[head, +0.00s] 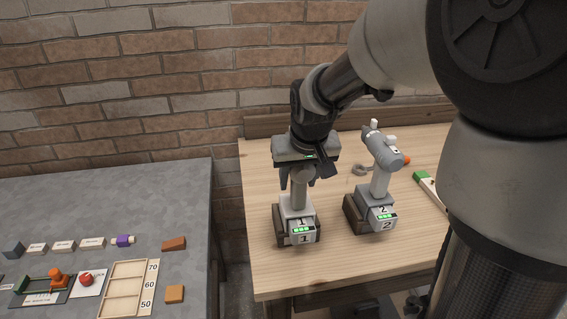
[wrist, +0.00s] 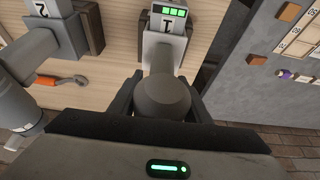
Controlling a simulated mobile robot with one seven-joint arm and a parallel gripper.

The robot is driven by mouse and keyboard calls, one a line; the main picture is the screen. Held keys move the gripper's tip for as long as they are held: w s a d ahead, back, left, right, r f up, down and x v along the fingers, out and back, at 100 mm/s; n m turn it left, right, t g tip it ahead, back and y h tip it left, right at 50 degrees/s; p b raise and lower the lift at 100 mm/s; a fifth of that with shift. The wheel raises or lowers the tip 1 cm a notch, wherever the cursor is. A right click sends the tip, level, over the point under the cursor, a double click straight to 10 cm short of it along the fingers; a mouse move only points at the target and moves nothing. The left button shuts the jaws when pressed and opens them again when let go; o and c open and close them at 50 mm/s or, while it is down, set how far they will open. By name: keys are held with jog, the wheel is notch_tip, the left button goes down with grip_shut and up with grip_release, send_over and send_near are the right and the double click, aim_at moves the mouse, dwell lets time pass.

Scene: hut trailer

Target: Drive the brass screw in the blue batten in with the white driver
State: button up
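Driver 1 (head: 299,193) stands upright in its dock on the wooden table, with a pale grey body and a white battery marked 1. My gripper (head: 299,180) is over it from above, one finger on each side. In the wrist view my gripper (wrist: 163,100) has the rounded grey driver body (wrist: 162,98) between its dark fingers; whether they press on it is unclear. Driver 2 (head: 381,180), blue-grey with a white tip, stands in the dock to the right. A white batten with a green end (head: 427,185) is partly hidden by my arm. No blue batten or brass screw is visible.
An orange-handled tool (wrist: 75,80) with a grey ring lies behind driver 2. Left across a gap, a grey table (head: 190,205) holds a wooden tray (head: 113,290), blocks and a red apple-like item (head: 86,280). A brick wall (head: 180,100) stands behind.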

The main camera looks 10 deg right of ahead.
grip_shut()
jog(key=shift+r, duration=0.1)
